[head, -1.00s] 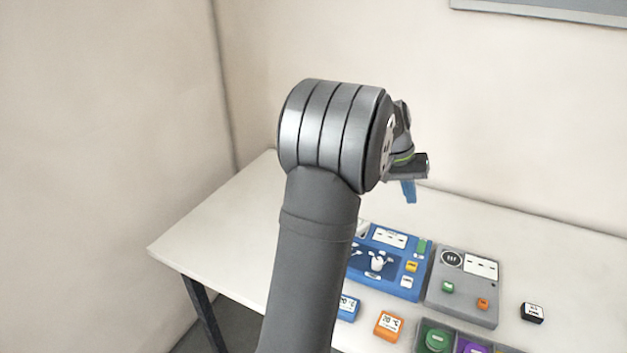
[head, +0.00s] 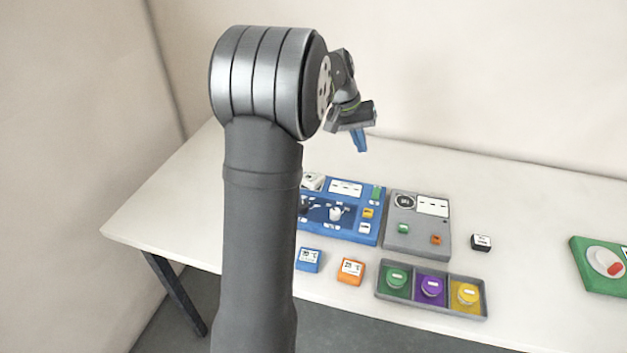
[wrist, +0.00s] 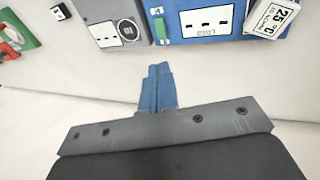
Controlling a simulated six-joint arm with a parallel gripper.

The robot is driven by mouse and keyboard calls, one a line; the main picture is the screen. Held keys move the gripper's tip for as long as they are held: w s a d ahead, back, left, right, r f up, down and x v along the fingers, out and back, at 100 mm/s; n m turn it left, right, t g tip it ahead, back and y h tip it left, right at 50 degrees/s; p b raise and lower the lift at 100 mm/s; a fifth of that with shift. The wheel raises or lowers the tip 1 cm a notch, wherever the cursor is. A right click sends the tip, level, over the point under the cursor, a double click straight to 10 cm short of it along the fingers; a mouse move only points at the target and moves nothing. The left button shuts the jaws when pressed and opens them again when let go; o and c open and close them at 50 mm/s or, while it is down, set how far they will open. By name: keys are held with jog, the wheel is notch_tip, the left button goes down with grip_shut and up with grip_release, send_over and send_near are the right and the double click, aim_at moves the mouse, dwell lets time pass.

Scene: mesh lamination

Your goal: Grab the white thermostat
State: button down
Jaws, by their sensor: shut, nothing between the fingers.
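The white thermostat (head: 312,181) is at the back left corner of the blue panel (head: 368,228) in the head view, partly hidden by my arm. In the wrist view the white thermostat (wrist: 272,17) shows a 25°C label at the top right, cut by the frame edge and tilted in the picture. My gripper (head: 361,142) is above the back of the table, apart from the thermostat and up and to its right in the head view. Its blue fingers (wrist: 158,85) are shut together and empty.
A grey panel (head: 403,240) stands right of the blue panel. In front are a blue block (head: 308,266), an orange block (head: 350,271) and a grey tray (head: 433,312) with three coloured round pieces. A black block (head: 481,242) and a green board (head: 585,262) are right. The back table is clear.

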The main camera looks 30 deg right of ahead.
jog(key=c, duration=2.1)
grip_release()
jog(key=o, duration=1.6)
jog(key=w+a+r+m+t+y, duration=0.25)
jog(key=w+a+m, duration=0.25)
jog(key=w+a, duration=0.4)
jog(key=shift+g+y, duration=0.25)
jog(key=shift+y, duration=0.2)
jog(key=f, duration=0.7)
jog(key=w+f, duration=0.1)
jog(key=f, duration=0.3)
jog(key=shift+d+f, duration=0.15)
jog(key=shift+f, duration=0.2)
jog(key=shift+s+f, duration=0.1)
jog(key=shift+f, duration=2.7)
